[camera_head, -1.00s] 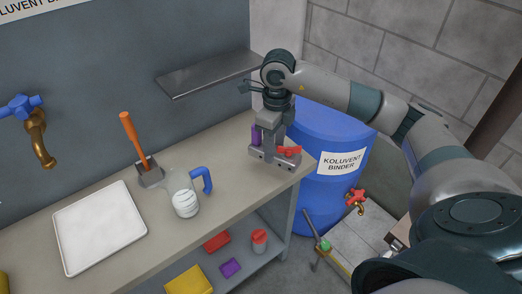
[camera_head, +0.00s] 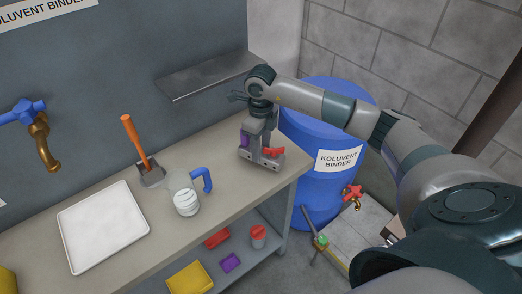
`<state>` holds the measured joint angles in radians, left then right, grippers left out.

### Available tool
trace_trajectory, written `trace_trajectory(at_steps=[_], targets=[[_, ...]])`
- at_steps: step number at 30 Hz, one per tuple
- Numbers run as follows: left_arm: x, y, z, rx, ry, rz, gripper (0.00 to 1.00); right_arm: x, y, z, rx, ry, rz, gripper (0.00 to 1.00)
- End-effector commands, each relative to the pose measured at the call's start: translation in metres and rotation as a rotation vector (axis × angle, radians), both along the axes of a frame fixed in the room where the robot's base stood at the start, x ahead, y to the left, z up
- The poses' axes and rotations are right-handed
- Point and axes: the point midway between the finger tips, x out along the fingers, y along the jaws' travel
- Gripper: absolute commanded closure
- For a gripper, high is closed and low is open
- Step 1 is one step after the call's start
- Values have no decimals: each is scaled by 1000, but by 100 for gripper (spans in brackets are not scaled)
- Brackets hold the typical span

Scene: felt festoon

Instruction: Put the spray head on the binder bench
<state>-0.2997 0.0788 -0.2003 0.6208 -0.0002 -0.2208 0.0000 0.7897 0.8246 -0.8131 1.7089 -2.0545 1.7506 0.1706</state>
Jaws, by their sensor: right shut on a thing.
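The binder bench (camera_head: 225,212) is a long grey-beige counter running from the lower left to the right end by the barrel. My right gripper (camera_head: 261,152) is over the far right end of the bench, pointing down. My left gripper is not in view.
On the bench are a white tray (camera_head: 103,228), an orange-handled tool (camera_head: 132,135) and a blue-handled jug (camera_head: 184,196). A wall shelf (camera_head: 212,75) hangs behind the gripper. A blue barrel (camera_head: 312,190) stands to the right. Coloured items, including a yellow box (camera_head: 190,279), lie on the lower shelf.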

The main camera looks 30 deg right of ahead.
Motion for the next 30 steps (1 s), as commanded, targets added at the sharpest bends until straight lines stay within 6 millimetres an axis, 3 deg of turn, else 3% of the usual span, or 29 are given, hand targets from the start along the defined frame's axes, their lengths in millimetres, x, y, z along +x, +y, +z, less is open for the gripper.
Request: trace_trajectory(at_steps=[6,18,19,21,30], targets=[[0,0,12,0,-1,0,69,0,0,-19,0,1,-1,86],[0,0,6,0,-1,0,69,0,0,-25,0,0,0,86],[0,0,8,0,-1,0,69,0,0,-23,0,0,0,53],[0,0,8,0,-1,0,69,0,0,-23,0,0,0,41],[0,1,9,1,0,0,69,0,0,-22,0,0,0,41]])
